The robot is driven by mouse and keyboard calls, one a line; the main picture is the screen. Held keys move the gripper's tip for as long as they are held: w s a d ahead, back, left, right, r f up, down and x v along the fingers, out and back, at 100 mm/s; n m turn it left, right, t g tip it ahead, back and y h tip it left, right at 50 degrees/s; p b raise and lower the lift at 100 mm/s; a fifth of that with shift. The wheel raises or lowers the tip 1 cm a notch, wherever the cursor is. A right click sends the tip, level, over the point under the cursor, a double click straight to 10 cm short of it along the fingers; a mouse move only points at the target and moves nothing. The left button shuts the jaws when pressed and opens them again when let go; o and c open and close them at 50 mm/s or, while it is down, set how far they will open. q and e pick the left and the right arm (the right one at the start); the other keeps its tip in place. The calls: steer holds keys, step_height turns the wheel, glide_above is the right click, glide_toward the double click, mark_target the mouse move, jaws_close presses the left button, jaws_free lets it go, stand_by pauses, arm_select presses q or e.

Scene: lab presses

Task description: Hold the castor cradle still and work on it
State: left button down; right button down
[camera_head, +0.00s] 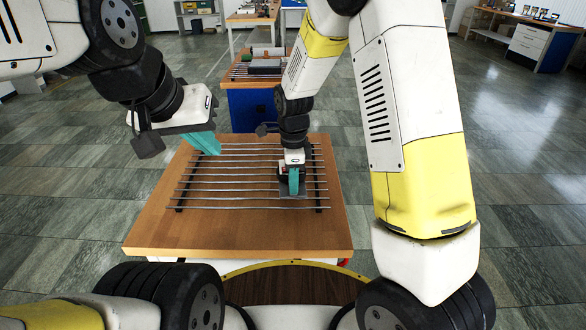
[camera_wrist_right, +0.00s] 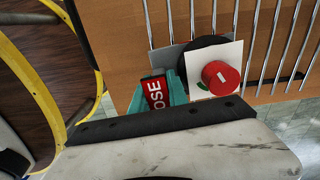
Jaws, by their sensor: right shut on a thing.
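My right gripper (camera_head: 294,182) points down over the rod rack; in the right wrist view its teal fingers (camera_wrist_right: 158,98) are shut on a small dark piece with a red label (camera_wrist_right: 155,93) reading "OSE". Beside it are a white square plate with a red round knob (camera_wrist_right: 221,77) and a black round part (camera_wrist_right: 200,52), partly hidden behind the plate. A grey plate (camera_wrist_right: 168,60) lies under these on the rods. I cannot tell which of these parts form the castor cradle. My left gripper (camera_head: 205,143) is above the rack's far left corner, apart from these parts; its opening is unclear.
The rack of parallel metal rods (camera_head: 230,182) lies on a wooden table (camera_head: 160,225). The table's front and left parts are bare. Another bench with a blue cabinet (camera_head: 250,108) stands behind it. Grey tiled floor is open on both sides.

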steer(key=shift+w+f, duration=0.45)
steer(key=shift+w, duration=1.35)
steer(key=shift+w+f, duration=0.5)
steer(key=shift+w, duration=1.25)
steer(key=shift+w+f, duration=0.45)
steer(key=shift+w, duration=1.35)
steer(key=shift+f, duration=0.3)
arm_select(q)
steer(key=c, duration=2.2)
jaws_free()
arm_select(e)
steer(key=shift+s, duration=0.1)
